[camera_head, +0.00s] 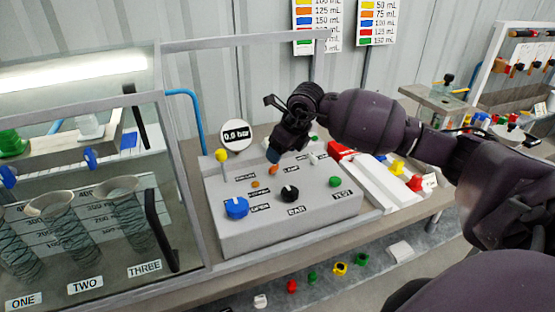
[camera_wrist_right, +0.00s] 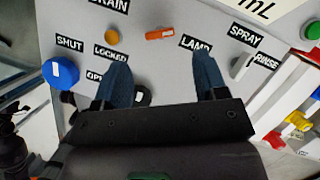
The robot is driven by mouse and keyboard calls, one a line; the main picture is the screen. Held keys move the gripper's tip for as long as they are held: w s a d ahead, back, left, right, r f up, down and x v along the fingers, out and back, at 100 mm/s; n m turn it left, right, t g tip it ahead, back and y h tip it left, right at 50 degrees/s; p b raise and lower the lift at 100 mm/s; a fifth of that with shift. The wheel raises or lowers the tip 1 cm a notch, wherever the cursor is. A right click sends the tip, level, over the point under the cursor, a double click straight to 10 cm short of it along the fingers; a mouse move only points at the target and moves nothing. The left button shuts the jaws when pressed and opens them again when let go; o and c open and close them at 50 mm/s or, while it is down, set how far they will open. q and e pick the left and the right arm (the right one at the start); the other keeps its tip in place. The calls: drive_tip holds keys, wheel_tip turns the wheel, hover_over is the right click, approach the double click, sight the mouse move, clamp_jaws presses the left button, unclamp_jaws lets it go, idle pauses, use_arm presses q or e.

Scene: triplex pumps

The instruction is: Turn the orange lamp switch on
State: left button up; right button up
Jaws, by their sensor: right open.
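The orange lamp switch (camera_head: 273,169) is a small elongated lever on the top of the grey control box (camera_head: 240,218). In the right wrist view the switch (camera_wrist_right: 160,33) lies almost crosswise, beside the LAMP label (camera_wrist_right: 195,44). My right gripper (camera_head: 274,156) is over the box, close to the switch in the head view. In the right wrist view its two blue fingertips (camera_wrist_right: 160,72) are wide apart with nothing between them. The switch shows beyond the fingertips, and I see no contact. My left gripper is not in view.
The box also bears a blue knob (camera_head: 236,208), a black knob (camera_head: 290,194), a green button (camera_head: 335,182), a small orange round part (camera_head: 255,184) and a yellow-topped lever (camera_head: 222,156). A round gauge (camera_head: 236,135) reads 0.0 bar. A glass-sided case (camera_head: 185,215) stands left.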

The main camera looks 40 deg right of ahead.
drive_tip(key=shift+v, duration=2)
